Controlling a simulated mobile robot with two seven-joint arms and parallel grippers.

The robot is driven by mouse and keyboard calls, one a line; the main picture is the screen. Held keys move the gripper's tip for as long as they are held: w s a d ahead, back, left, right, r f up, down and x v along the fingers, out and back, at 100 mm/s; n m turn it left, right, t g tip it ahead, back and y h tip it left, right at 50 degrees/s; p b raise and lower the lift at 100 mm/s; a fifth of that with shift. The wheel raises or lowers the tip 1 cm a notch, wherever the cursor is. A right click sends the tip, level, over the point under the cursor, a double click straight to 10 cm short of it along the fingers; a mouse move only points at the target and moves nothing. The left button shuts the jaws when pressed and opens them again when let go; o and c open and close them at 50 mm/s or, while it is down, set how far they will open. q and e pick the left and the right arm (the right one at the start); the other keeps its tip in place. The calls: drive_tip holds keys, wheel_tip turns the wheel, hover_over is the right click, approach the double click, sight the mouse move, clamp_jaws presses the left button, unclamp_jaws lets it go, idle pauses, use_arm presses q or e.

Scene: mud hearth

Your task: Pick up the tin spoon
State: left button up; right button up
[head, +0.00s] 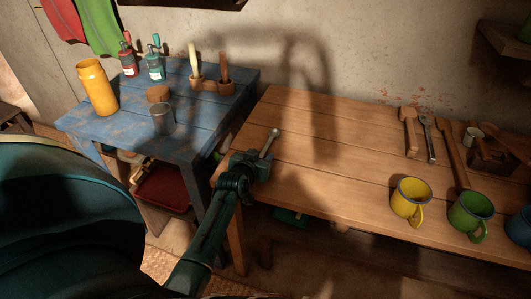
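A small grey metal spoon, which looks like the tin spoon (271,139), shows at the left end of the wooden table, with its round bowl at the far end. My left gripper (257,161) is right at its near end, over the table's left edge. The gripper hides the rest of the handle. I cannot tell whether its fingers are closed on the spoon or open around it, or whether the spoon touches the table. My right gripper is not in view.
The wooden table (325,160) is clear in its middle. A yellow mug (408,197), a green mug (468,212) and several utensils stand or lie at its right.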

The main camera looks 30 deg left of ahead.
use_arm(q)
drive_tip(key=shift+c, duration=0.3)
clamp_jaws()
drive_tip(key=shift+r, duration=0.1)
